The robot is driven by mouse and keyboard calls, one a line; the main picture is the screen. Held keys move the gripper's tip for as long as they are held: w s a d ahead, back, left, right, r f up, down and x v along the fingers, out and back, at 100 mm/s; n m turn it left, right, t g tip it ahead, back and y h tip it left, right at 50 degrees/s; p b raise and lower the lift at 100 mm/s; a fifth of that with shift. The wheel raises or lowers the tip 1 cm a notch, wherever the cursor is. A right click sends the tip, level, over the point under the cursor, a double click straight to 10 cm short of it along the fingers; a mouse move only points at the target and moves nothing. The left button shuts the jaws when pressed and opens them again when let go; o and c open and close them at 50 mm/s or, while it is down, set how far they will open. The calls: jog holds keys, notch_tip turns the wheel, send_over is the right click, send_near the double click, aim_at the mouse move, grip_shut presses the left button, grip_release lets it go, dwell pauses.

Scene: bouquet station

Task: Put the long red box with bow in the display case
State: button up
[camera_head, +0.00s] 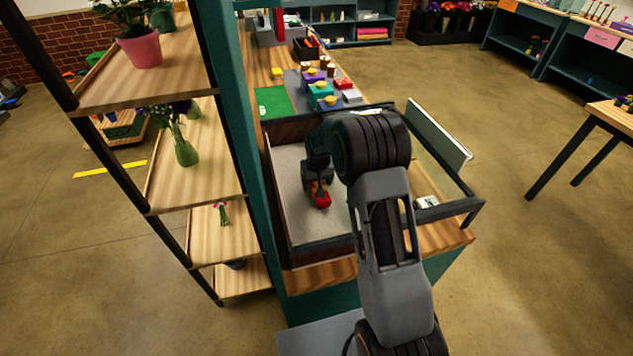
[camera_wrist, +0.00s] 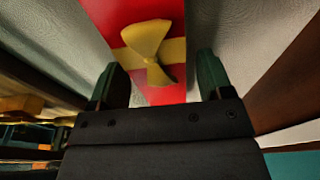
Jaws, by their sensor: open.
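The long red box with bow (camera_wrist: 140,18) fills the upper middle of the wrist view, with a yellow ribbon and bow across it. In the head view a red part of it (camera_head: 322,200) shows at my gripper; the rest is hidden. It appears to lie on the pale lined floor of the display case (camera_head: 322,247), a dark-framed case on the counter. My gripper (camera_head: 317,184) is inside the case. In the wrist view my gripper (camera_wrist: 160,78) is open, with one finger on each side of the box near the bow. I cannot tell whether the fingers touch it.
Beyond the case, the counter holds a green mat (camera_head: 272,101) and several small wrapped boxes (camera_head: 321,88). A shelf rack (camera_head: 205,168) with plants stands close on the left. A small white item (camera_head: 427,201) is at the case's right side. A wooden table (camera_head: 612,115) stands far right.

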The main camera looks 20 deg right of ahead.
jog(key=shift+r, duration=0.1)
jog(key=s+r+b, duration=0.1)
jog(key=s+r, duration=0.3)
jog(key=r, duration=0.4)
jog(key=s+r+b, duration=0.1)
jog(key=s+r, duration=0.2)
jog(key=r, duration=0.6)
jog(key=s+a+r+t, duration=0.1)
jog(key=s+t, duration=0.1)
jog(key=s, duration=1.8)
jog(key=shift+s+r+t, duration=0.25)
jog(key=shift+s+t, duration=0.15)
